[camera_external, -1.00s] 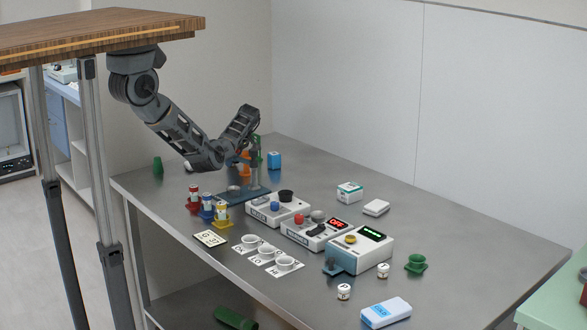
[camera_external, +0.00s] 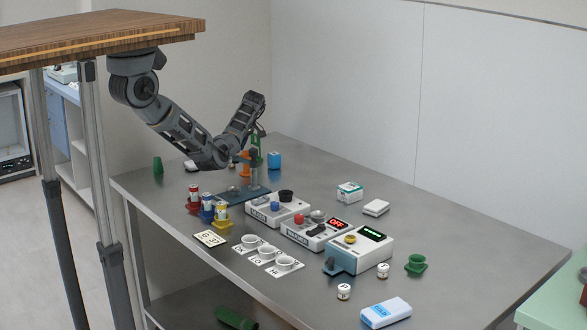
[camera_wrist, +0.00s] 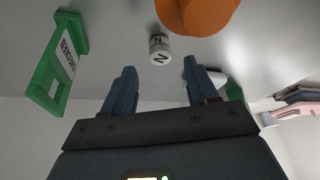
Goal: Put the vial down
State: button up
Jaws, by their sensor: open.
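A small white vial (camera_wrist: 159,48) marked N stands on the grey tabletop in the wrist view. It lies beyond and between my fingertips, apart from them, close to an orange object (camera_wrist: 197,12). My gripper (camera_wrist: 161,82) is open and its two dark fingers have nothing between them. In the external view my gripper (camera_external: 258,132) is above the far left part of the table, near an orange piece (camera_external: 244,160); its fingers are small and hard to make out there.
A green frame with lettering (camera_wrist: 62,62) stands to one side in the wrist view. Vials in coloured holders (camera_external: 207,212), white devices (camera_external: 315,230), and small cups on cards (camera_external: 267,255) fill the middle of the steel table (camera_external: 460,235). The right side has bare room.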

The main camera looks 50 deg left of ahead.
jog(key=v, duration=0.6)
